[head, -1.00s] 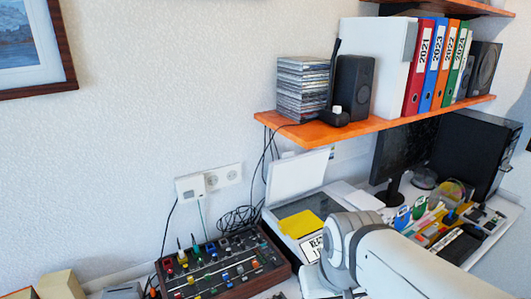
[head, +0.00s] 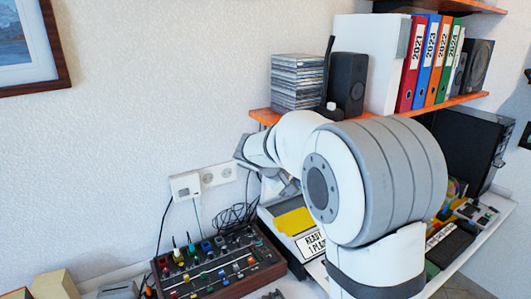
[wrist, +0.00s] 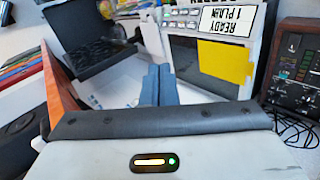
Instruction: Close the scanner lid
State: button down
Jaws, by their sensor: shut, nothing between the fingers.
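The scanner (head: 306,249) stands on the desk, with a yellow sheet (head: 294,222) on its glass and a READY label on its front. It also shows in the wrist view, where the yellow sheet (wrist: 222,62) lies on the uncovered dark glass. The lid is up off the glass; in the head view my arm hides most of it. A pale panel (wrist: 110,94) behind the fingers in the wrist view may be the lid. My gripper (wrist: 158,85) is shut and empty beside the scanner's wall side, below the shelf. I cannot tell whether it touches the lid.
The orange shelf (head: 262,116) runs just above my wrist, carrying discs (head: 298,82), a speaker (head: 347,84) and binders. The mixer (head: 216,265) stands left of the scanner. Wall sockets and hanging cables (head: 238,213) are close by.

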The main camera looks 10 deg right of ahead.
jog(key=w+a+f+n+t+h, duration=0.1)
jog(key=w+a+t+h, duration=0.15)
jog(key=w+a, duration=0.4)
jog(key=w+a+f+n+t+h, duration=0.1)
jog(key=w+a+t, duration=0.2)
jog(key=w, duration=0.6)
jog(key=w+a+n+t+h, duration=0.1)
jog(key=w+a+t, duration=0.25)
jog(key=w, duration=0.35)
jog(key=f+p+x, duration=0.1)
jog(key=p+x, duration=0.3)
jog(key=x, duration=0.6)
jog(key=shift+s+d+f+g+p, duration=0.15)
jog(key=shift+s+d+p, duration=0.1)
jog(key=shift+s, duration=0.65)
jog(key=shift+s+d+g+p, duration=0.15)
jog(key=shift+s+d, duration=0.15)
jog(key=shift+s, duration=0.65)
